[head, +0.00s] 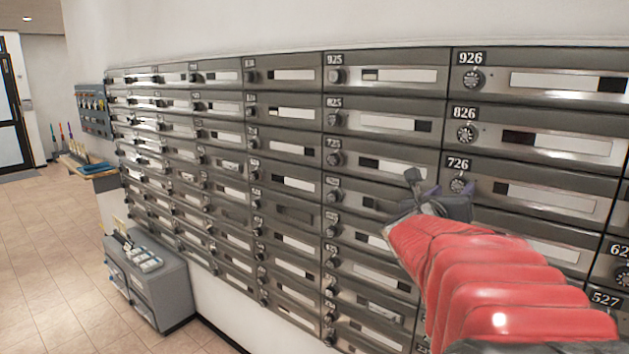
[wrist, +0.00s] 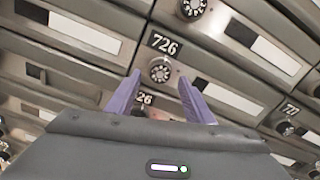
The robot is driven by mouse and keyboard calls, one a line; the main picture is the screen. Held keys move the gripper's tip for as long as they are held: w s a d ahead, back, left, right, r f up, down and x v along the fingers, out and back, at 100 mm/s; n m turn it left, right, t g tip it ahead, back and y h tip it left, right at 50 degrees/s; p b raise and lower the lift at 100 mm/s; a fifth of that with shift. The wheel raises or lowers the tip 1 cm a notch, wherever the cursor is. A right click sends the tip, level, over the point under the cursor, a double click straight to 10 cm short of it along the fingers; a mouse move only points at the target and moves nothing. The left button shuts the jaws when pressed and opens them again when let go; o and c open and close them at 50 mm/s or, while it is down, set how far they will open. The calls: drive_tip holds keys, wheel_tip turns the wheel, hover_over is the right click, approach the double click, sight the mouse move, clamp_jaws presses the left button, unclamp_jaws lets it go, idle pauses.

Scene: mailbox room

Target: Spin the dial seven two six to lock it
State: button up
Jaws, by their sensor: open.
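The dial of mailbox 726 (head: 460,186) is a small round combination knob below the "726" label at the right in the head view. In the wrist view the 726 dial (wrist: 159,71) sits ahead of my gripper (wrist: 161,80), framed between its two purple fingers. The fingers are open and do not appear to touch the dial; the exact gap in depth cannot be told. The door of mailbox 726 (head: 545,203) looks flush with its neighbours. In the head view my gripper (head: 440,193) is partly hidden behind my red arm.
Similar dials surround it: 826 (head: 466,133) and 926 (head: 472,79) above, and 727 (wrist: 286,128) to the right in the wrist view. A grey cabinet (head: 150,280) stands by the wall at the lower left. The tiled floor (head: 45,250) is open at left.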

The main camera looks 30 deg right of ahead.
sight(459, 185)
drive_tip(key=shift+x, duration=1.4)
drive_tip(key=shift+c, duration=0.3)
drive_tip(key=c, duration=1)
drive_tip(key=shift+n, duration=2.1)
drive_tip(key=o, duration=1.1)
drive_tip(key=shift+c, duration=0.2)
